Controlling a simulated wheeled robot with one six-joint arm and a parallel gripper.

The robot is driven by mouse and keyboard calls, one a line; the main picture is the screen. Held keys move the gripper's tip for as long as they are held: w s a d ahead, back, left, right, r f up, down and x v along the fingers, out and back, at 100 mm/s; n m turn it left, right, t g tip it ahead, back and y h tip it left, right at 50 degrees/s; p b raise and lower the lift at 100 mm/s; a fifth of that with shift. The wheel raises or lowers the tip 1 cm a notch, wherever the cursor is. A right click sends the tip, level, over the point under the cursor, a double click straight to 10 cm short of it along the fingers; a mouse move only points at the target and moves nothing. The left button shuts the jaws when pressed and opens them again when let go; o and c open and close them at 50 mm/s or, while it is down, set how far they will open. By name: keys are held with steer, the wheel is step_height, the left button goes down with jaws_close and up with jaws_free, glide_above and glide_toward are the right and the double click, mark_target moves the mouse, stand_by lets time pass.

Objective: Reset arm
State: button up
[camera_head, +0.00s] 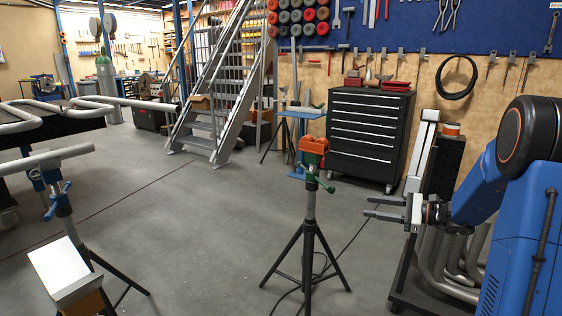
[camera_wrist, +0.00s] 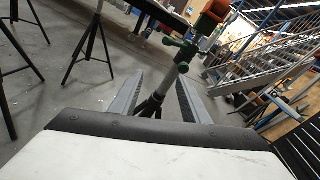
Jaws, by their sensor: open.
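My gripper (camera_head: 384,208) is at the right in the head view, held out to the left from my blue arm. Its two fingers are apart, and nothing shows between them. In the wrist view the gripper (camera_wrist: 156,97) also shows with its fingers spread; a tripod stand is seen beyond and between them. My arm is bent at the right edge of the head view.
A tripod stand with a red-orange head (camera_head: 314,150) stands left of my gripper. Bent metal tubes (camera_head: 458,258) lie on a dark cart at lower right. A black tool chest (camera_head: 368,135) and metal stairs (camera_head: 215,90) stand behind. Grey floor (camera_head: 205,225) is clear at centre left.

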steer(key=s+a+n+g+h, duration=0.2)
steer(key=s+a+n, duration=0.25)
steer(key=s, duration=0.35)
steer(key=s+a+r+n+g+h, duration=0.1)
steer(key=s+a+n+g+h, duration=0.15)
steer(key=s+a, duration=0.35)
steer(key=s+a+n+g+h, duration=0.1)
steer(key=s+a+n+g, duration=0.2)
steer(key=s, duration=0.6)
steer(key=s+d+n+t+h, duration=0.1)
steer(key=s+d+n+h, duration=0.1)
steer(key=s, duration=0.4)
steer(key=s+d+n+t+h, duration=0.1)
steer(key=s+d+n+h, duration=0.1)
steer(key=s+n+h, duration=0.2)
steer(key=s+d+f+n+t+h, duration=0.1)
steer(key=s+d+n+t+h, duration=0.1)
steer(key=s, duration=0.5)
steer(key=shift+s+d+n+h, duration=0.4)
steer(key=shift+d+n+h, duration=0.15)
steer(key=shift+n, duration=0.55)
